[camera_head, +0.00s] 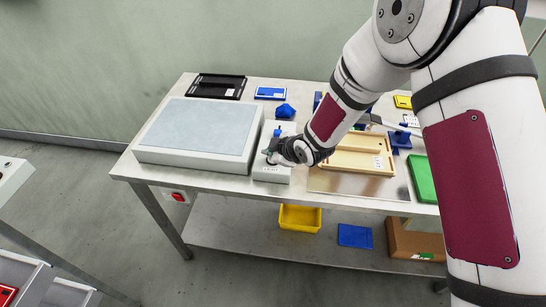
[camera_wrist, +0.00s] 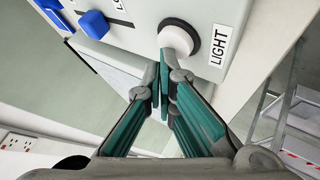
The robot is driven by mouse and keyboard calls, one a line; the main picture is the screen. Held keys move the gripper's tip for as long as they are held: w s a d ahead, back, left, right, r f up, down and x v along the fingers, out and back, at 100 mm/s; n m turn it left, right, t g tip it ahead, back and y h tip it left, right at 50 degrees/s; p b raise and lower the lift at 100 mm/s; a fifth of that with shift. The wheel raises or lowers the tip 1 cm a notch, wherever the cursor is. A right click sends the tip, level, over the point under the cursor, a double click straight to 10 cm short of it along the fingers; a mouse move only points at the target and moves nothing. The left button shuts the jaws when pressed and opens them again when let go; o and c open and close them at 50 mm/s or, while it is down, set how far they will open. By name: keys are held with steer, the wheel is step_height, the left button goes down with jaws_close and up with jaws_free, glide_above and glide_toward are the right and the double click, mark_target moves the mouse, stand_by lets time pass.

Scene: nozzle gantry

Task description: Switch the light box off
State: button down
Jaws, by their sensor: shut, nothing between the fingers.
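The light box (camera_head: 200,128) is a wide, low white box with a flat pale grey-blue top, at the left of the table in the head view. A grey control box (camera_head: 272,174) marked LIGHT stands just right of it. In the wrist view, a pale round knob or button (camera_wrist: 176,39) in a dark collar sits beside the LIGHT label (camera_wrist: 218,45). My gripper (camera_wrist: 164,70) is shut and empty, its fingertips close to this knob; I cannot tell if they touch it. In the head view my gripper (camera_head: 271,155) covers the knob.
Two blue switch parts (camera_wrist: 95,23) stick out of the control box beside the knob. A wooden tray (camera_head: 350,160) lies right of my gripper, with a green block (camera_head: 421,178) beyond. A black tray (camera_head: 216,87) is behind the light box. A red switch (camera_head: 177,197) is under the table edge.

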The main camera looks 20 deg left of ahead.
steer(key=shift+r+p, duration=0.45)
steer(key=shift+r, duration=2.55)
steer(key=s+d+r+m+t+h, duration=0.1)
steer(key=d+r+m+h, duration=0.3)
steer(key=d+r, duration=0.8)
steer(key=s+d+r+m+t+h, duration=0.15)
steer(key=d+r+m, duration=0.35)
steer(key=d+r, duration=0.7)
steer(key=s+d+r+m+g+h, duration=0.1)
steer(key=s+d+r+m, duration=0.1)
steer(key=s+d+m, duration=0.3)
steer(key=s+d+r+m+g+h, duration=0.1)
steer(key=s+d+m, duration=0.5)
steer(key=s+d, duration=0.6)
steer(key=s+r, duration=0.1)
steer(key=s, duration=0.6)
steer(key=shift+d, duration=0.3)
